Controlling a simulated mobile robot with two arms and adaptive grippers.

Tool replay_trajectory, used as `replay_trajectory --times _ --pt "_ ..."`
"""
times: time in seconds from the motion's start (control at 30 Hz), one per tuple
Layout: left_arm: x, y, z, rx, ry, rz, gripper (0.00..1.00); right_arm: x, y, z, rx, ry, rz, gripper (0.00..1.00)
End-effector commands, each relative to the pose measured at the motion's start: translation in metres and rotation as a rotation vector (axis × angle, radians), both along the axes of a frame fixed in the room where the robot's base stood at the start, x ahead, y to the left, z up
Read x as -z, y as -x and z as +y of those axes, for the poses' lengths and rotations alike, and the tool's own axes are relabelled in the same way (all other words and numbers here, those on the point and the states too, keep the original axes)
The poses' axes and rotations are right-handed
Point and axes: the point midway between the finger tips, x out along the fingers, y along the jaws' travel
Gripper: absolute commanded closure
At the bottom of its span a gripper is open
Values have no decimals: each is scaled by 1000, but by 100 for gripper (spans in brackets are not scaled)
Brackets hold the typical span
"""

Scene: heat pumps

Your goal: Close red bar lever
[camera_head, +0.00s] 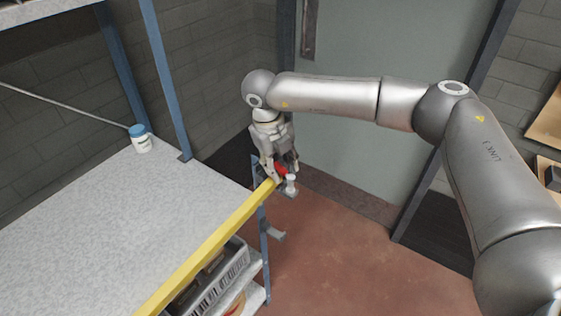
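My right gripper (280,172) points down just past the far corner of the shelf, at the end of my arm that comes in from the right. A small red piece (281,169), which looks like part of the red bar lever, shows among its fingers. The rest of the lever is hidden behind the gripper. A small pale cylinder (291,184) shows just below the red piece. I cannot tell whether the fingers are closed on the red piece or only around it. My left gripper is out of view.
A grey shelf (110,220) with a yellow front beam (205,247) fills the left. A grey crate (222,272) sits below. A grey-green door (375,150) is behind. The reddish floor (340,260) is clear.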

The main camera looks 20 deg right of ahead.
Motion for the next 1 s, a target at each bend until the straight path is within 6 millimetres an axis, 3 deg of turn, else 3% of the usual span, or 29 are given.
replay_trajectory --times 0.2,0.5,0.67,1.0 --pt "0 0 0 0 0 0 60 0 0 0 0 0 0 63" --pt "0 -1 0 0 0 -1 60 0 0 0 0 0 -1 100" --pt "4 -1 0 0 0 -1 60 1 0 1 -12 -1 0 100" --pt "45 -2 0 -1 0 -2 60 5 5 10 -290 -1 -4 100"
